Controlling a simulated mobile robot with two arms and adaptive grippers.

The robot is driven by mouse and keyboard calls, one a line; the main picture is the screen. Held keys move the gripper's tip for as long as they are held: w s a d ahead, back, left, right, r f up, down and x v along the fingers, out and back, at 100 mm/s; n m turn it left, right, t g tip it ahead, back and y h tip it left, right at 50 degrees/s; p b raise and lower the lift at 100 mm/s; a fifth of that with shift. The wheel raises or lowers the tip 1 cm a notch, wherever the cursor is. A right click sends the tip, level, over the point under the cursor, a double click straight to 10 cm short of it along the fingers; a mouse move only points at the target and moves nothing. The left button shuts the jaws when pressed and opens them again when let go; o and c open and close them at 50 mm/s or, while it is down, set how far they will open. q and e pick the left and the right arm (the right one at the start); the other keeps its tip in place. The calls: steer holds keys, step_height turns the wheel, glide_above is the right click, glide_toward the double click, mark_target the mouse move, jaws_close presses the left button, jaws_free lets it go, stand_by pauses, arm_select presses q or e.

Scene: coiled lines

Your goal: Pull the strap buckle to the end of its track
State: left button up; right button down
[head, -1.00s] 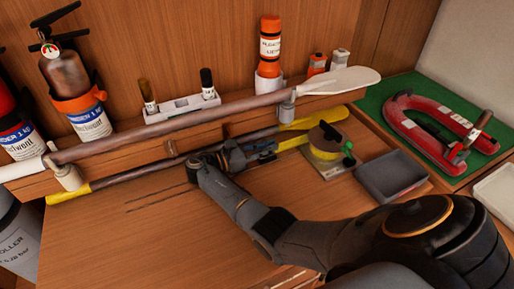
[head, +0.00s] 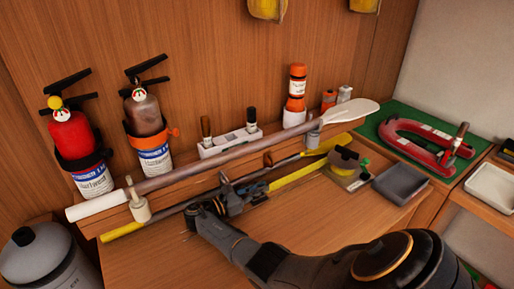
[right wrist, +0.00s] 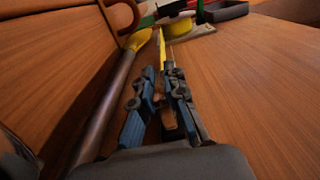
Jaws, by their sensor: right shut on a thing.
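My right gripper (head: 258,190) is low over the wooden bench, behind the paddles' near side, and its blue fingers (right wrist: 160,103) are shut. Between them a small tan-brown piece (right wrist: 168,119) shows, which looks like part of the buckle; the fingers hide the rest. A yellow strap (head: 298,177) runs straight from the fingers to the yellow reel (head: 343,160) on its base at the right. The strap also shows in the right wrist view (right wrist: 162,50). My wrist and arm cover most of the track, so its end is not clear. My left gripper is out of view.
A long paddle (head: 220,156) and a yellow-ended pole (head: 165,216) lie along the shelf just behind my gripper. Fire extinguishers (head: 150,140) stand at the back left. A grey tray (head: 400,184) sits right of the reel. The front bench top is bare.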

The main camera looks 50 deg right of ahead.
stand_by(0.3)
steer(key=c, duration=1.4)
jaws_free()
steer(key=shift+o, duration=0.2)
steer(key=v, duration=1.2)
steer(key=shift+a, duration=0.1)
steer(key=shift+s+f, duration=0.1)
steer(key=shift+s, duration=0.05)
